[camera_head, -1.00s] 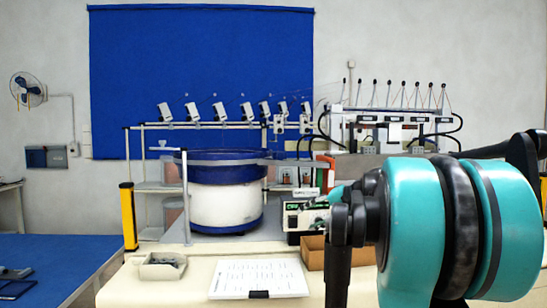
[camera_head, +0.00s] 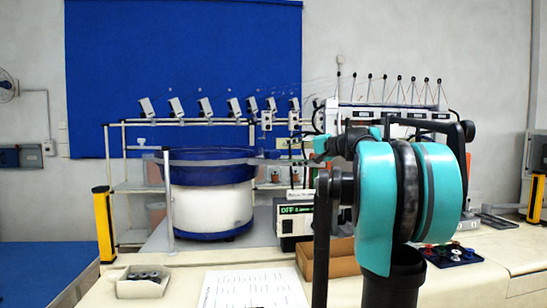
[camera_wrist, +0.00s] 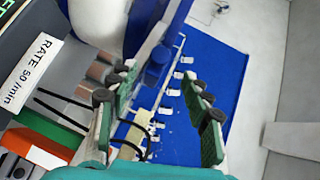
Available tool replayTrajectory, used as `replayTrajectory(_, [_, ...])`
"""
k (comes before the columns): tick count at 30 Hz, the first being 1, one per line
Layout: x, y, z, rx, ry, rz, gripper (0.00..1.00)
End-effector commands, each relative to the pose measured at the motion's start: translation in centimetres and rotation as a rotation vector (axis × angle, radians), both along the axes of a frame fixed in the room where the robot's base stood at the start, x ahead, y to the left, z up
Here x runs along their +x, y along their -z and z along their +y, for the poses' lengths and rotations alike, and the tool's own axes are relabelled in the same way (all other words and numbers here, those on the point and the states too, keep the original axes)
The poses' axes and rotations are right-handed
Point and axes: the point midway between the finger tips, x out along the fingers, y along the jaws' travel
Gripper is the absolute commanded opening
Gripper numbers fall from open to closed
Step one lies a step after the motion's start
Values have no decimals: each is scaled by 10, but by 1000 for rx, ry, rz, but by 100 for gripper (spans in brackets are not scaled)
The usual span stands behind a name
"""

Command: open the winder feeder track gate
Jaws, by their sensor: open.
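The blue-rimmed white bowl feeder (camera_head: 213,195) stands on the bench left of centre in the head view. Its grey track (camera_head: 250,160) runs from the rim rightward, toward my arm. In the wrist view a grey rail with a blue block (camera_wrist: 155,66) runs beside the white bowl (camera_wrist: 98,25). I cannot tell for sure which part is the gate. My gripper (camera_wrist: 160,118) is open and empty, its green-padded fingers spread apart, with the rail beyond them. In the head view my arm hides the track's far end.
A controller box (camera_head: 295,221) with a green display stands right of the bowl. A cardboard box (camera_head: 340,258), a parts box (camera_head: 142,281) and a paper sheet (camera_head: 252,288) lie in front. A dark tray of coloured parts (camera_head: 450,254) is at right. A yellow post (camera_head: 103,224) stands at left.

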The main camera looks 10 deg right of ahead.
Motion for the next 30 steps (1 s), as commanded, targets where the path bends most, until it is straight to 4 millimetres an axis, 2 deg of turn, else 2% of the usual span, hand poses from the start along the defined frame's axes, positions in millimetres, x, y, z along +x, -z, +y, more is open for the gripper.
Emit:
replayTrajectory(6, [31,8,31,0,-4,1,49])
replayTrajectory(13, [54,14,53,-1,-3,1,49])
replayTrajectory(18, [61,16,59,-1,0,0,49])
replayTrajectory(27, [62,17,61,-1,0,1,49])
replayTrajectory(30, [62,17,60,-1,0,1,37])
